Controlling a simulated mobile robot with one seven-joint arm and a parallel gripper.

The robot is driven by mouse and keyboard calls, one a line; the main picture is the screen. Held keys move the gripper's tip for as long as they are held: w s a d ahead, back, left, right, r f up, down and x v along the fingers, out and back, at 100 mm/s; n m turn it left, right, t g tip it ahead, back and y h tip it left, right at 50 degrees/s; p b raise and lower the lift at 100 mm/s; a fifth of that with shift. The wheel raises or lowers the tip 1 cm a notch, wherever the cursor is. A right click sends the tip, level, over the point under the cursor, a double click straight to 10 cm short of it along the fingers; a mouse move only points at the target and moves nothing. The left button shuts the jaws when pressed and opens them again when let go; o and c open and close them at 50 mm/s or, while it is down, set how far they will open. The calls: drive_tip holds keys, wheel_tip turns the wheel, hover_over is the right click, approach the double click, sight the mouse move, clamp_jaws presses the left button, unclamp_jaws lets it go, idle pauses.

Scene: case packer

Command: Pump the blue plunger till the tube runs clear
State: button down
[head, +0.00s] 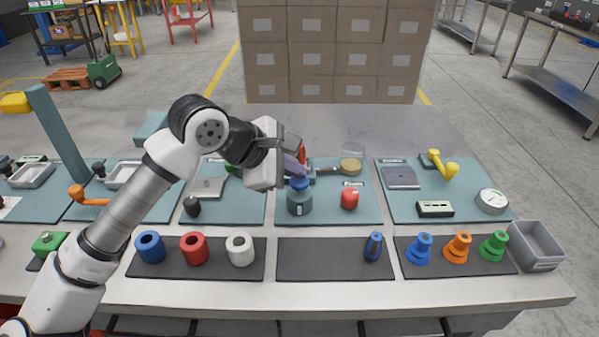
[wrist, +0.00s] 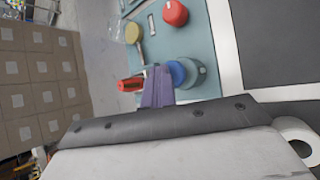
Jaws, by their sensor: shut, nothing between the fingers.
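A teal-blue pump bottle (head: 300,203) with a blue plunger (head: 299,184) on top stands upright on the middle teal mat. My gripper (head: 304,169) is shut and empty, its fingers pointing right just above and behind the plunger. In the wrist view, the purple-grey fingers (wrist: 157,80) lie together beside the plunger (wrist: 177,72), with the bottle (wrist: 197,76) partly behind it. I cannot tell whether they touch. A glass jar (head: 352,161) with yellowish contents stands to the right. A thin piece runs from near the bottle toward the jar; its clearness cannot be made out.
A red knob-like thing (head: 350,198) sits right of the bottle, and another red object (wrist: 130,84) is beside my fingers. Coloured rings and cones stand on dark front mats. A grey bin (head: 536,246) is at the right edge. The middle dark mat (head: 320,262) is mostly bare.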

sight(294, 182)
drive_tip(key=shift+r, duration=1.25)
wheel_tip(294, 182, up, 5)
drive_tip(key=shift+r+p, duration=0.1)
drive_tip(key=shift+p, duration=1)
